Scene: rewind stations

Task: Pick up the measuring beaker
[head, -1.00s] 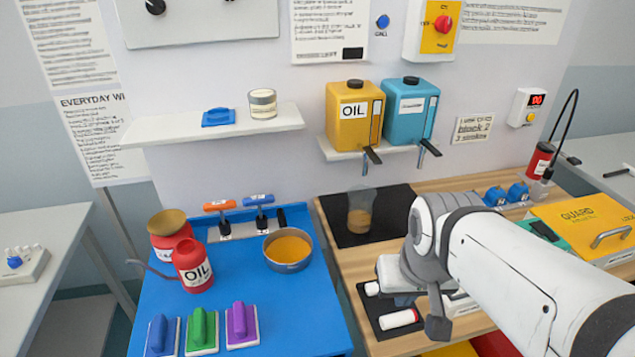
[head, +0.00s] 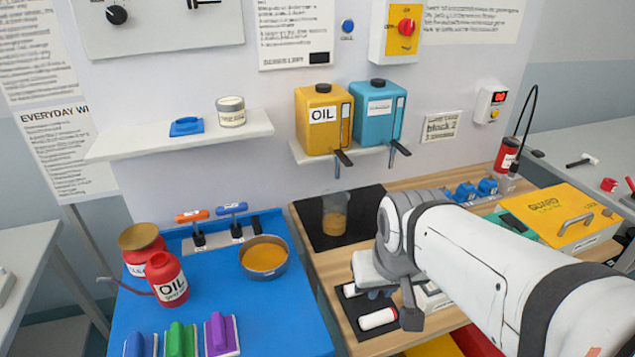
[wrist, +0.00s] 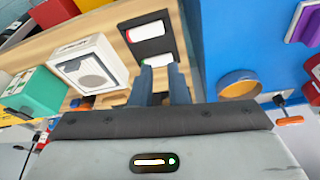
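The measuring beaker (head: 335,218) is a clear cup with amber liquid in its lower part. It stands upright on a black mat (head: 370,202) at the back left of the wooden bench. My gripper (head: 380,292) is in front of it and to its right, pointing down over a dark tray with white rolls, clear of the beaker. In the wrist view my gripper's two fingers (wrist: 162,86) show a narrow gap, with nothing held between them. The beaker does not show in the wrist view.
White rolls (head: 378,319) lie in the dark tray (head: 343,312). A pan of amber liquid (head: 264,273) and a red oil can (head: 168,280) stand on the blue table at left. A yellow guard box (head: 560,218) is at right.

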